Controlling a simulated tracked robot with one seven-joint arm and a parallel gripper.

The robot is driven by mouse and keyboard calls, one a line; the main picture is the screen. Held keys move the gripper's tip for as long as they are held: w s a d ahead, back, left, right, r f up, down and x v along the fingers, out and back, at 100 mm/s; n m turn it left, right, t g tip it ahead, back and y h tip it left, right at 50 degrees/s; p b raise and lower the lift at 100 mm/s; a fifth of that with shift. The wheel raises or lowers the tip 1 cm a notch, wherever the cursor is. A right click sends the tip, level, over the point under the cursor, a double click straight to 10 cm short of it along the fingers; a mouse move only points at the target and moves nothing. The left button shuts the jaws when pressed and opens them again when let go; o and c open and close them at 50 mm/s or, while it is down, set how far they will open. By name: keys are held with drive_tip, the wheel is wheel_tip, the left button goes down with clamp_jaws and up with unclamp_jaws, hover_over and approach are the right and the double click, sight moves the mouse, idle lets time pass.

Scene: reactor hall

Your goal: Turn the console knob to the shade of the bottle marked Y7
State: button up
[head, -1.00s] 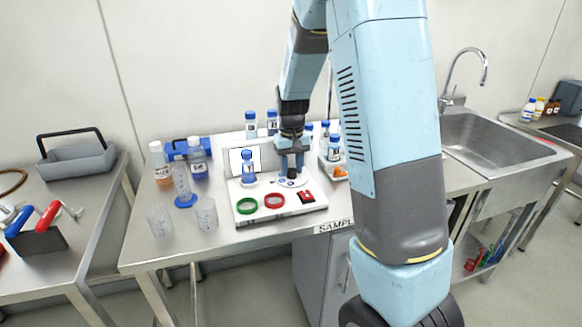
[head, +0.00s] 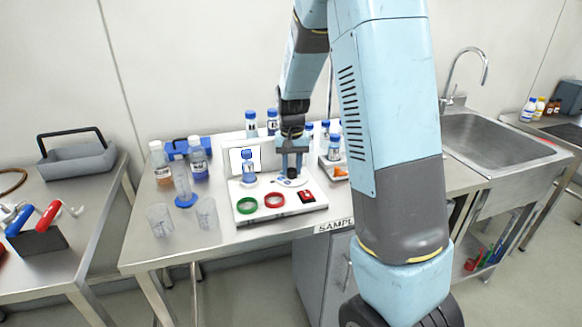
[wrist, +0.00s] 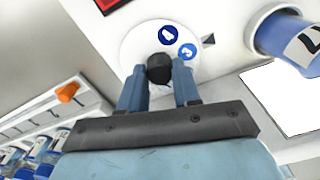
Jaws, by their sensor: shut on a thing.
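The white console (head: 285,212) stands on the steel table. Its white dial (wrist: 128,50) carries a black knob (wrist: 158,66), with blue marks 4 and 3 beside it and a dark triangle (wrist: 208,40) at the dial's edge. My gripper (head: 291,172) points down over the dial and is shut on the knob, one finger on each side. A blue-capped bottle (head: 248,168) stands on the console before a white panel (head: 236,158); its label is only partly seen in the wrist view (wrist: 298,38). I cannot read Y7 on any bottle.
A green ring (head: 246,205), a red ring (head: 274,200) and a red switch (head: 306,197) lie at the console's front. Beakers (head: 160,220) stand left.

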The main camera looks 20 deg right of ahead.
sight(292, 169)
drive_tip(key=o, duration=1.1)
drive_tip(key=shift+c, duration=0.2)
drive_tip(key=shift+r, duration=0.1)
wheel_tip(292, 169, up, 14)
drive_tip(key=shift+f, duration=0.2)
drive_tip(key=s+r+n+t, duration=0.1)
drive_tip(key=s+r+t, duration=0.1)
drive_tip(key=s, duration=1.2)
drive_tip(key=s+r+n+t, duration=0.2)
drive_tip(key=s+r, duration=0.3)
drive_tip(key=s, duration=0.9)
drive_tip(key=shift+s+t, duration=0.3)
drive_tip(key=shift+t, duration=0.5)
